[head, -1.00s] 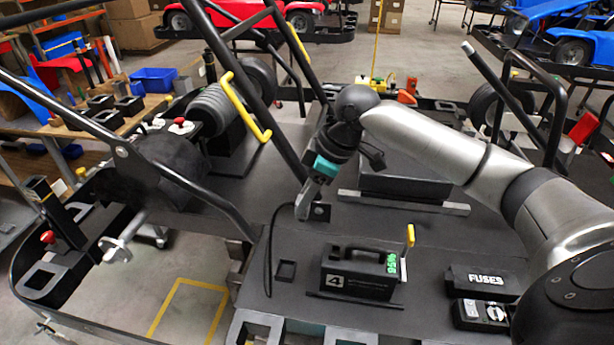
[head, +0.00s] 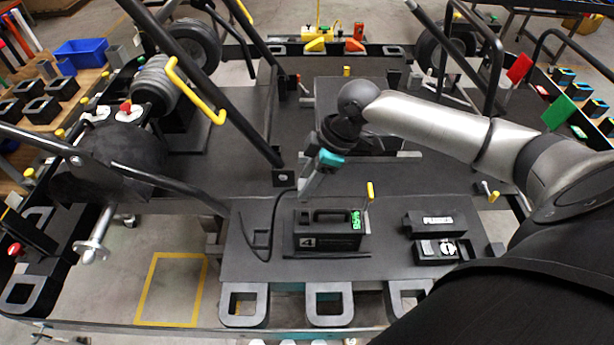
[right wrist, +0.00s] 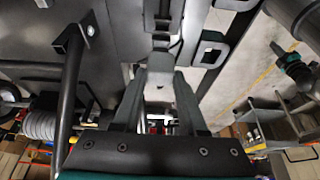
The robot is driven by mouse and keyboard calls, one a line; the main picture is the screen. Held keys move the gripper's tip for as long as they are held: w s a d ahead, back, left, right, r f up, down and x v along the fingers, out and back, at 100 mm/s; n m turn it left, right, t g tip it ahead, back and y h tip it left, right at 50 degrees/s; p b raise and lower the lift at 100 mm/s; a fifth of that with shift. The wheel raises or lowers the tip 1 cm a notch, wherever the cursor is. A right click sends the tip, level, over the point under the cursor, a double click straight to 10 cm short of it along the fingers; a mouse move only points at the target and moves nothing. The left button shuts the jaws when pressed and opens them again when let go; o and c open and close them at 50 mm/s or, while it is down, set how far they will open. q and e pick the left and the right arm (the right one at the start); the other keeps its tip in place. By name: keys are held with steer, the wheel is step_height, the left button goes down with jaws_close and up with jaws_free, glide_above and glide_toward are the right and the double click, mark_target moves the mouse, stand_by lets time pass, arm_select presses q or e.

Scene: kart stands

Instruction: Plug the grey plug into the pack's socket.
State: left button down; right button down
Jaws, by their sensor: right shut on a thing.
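The pack (head: 312,241) is a black box with a carry handle, a white 4 and a green 95% display. It sits on the dark deck, with a yellow lever (head: 370,192) at its right end. My right gripper (head: 308,188) is above and behind the pack, apart from it, fingers pointing down. It is shut on the grey plug (right wrist: 160,68), which shows between the fingertips in the right wrist view. In the head view the plug is too small to separate clearly from the fingers. A black cable (head: 273,225) loops on the left. I cannot make out the socket. My left gripper is out of view.
A FUSES cover (head: 434,222) and an open fuse box (head: 437,251) lie right of the pack. A slanted black bar (head: 235,90) stands left of my right gripper. The deck (head: 385,268) in front of the pack is clear.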

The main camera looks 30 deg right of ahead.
steer(key=shift+r, duration=0.1)
steer(key=shift+p, duration=0.55)
steer(key=shift+f+b, duration=1.6)
steer(key=shift+f, duration=1.4)
steer(key=shift+p, duration=1.05)
steer(key=shift+w+f+b, duration=0.1)
steer(key=shift+f+b, duration=0.8)
steer(key=shift+f, duration=0.45)
steer(key=shift+c, duration=1.9)
jaws_free()
steer(key=v, duration=1.5)
